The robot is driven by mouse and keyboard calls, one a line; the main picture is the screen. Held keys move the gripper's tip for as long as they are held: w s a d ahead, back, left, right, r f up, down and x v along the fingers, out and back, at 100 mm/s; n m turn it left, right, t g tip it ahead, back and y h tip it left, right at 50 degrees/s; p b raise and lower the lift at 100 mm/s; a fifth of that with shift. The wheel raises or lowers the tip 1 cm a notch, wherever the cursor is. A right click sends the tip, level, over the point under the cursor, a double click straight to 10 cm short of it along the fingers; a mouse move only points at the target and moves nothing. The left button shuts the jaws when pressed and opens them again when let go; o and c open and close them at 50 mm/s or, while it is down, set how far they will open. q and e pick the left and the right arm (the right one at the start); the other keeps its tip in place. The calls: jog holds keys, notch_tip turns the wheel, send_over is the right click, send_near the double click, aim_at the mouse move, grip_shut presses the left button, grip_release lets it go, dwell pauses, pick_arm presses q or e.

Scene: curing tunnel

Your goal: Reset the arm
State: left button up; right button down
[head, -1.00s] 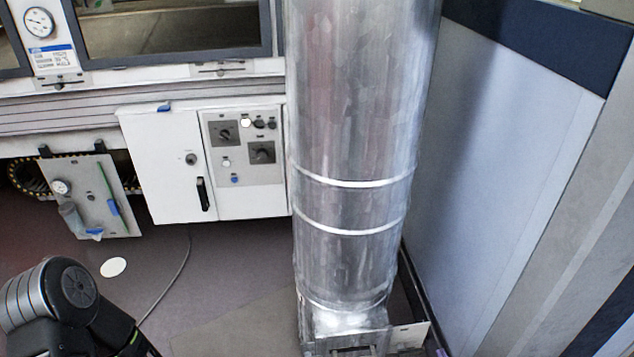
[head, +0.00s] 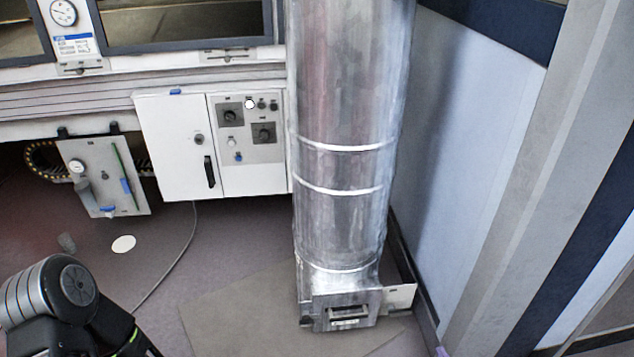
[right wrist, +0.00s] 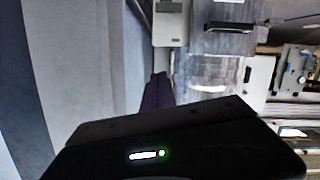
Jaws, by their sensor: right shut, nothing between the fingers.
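The lower part of a black and grey arm of mine (head: 62,300) shows at the bottom left of the head view, bent at a joint. No gripper fingers show in the head view. In the right wrist view, the dark body of my right gripper (right wrist: 175,140) fills the bottom, with a small white and green light on it. It is shut and holds nothing. Its fingertips cannot be made out. My left gripper is out of view.
A shiny metal duct (head: 340,220) stands on a slotted base (head: 345,310). Behind are a white control cabinet (head: 172,145) and a gauge panel (head: 102,175). A pale wall panel (head: 440,150) closes the right.

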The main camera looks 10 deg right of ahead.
jog(key=s+a+f+n+g+y+b, duration=0.15)
jog(key=a+n+g+y, duration=0.35)
jog(key=a+n, duration=0.75)
jog(key=s+a+n+g+y+b, duration=0.25)
jog(key=a+n+y, duration=0.55)
jog(key=a, duration=0.7)
jog(key=s+a+f+n+g+h+b, duration=0.25)
jog(key=s+n+g, duration=0.4)
jog(key=n, duration=1.05)
jog(key=s+a+f+n+g+h+b, duration=0.3)
jog(key=s+n, duration=0.6)
jog(key=n, duration=0.7)
notch_tip(320, 180, up, 28)
jog(key=w+n+t+h+p, duration=0.1)
jog(key=n+t+h+p, duration=0.1)
jog(key=n+p, duration=1.2)
jog(key=p, duration=1.2)
jog(key=shift+w+a+f+p, duration=0.15)
jog(key=shift+w+f+p, duration=0.05)
jog(key=shift+w+p, duration=0.1)
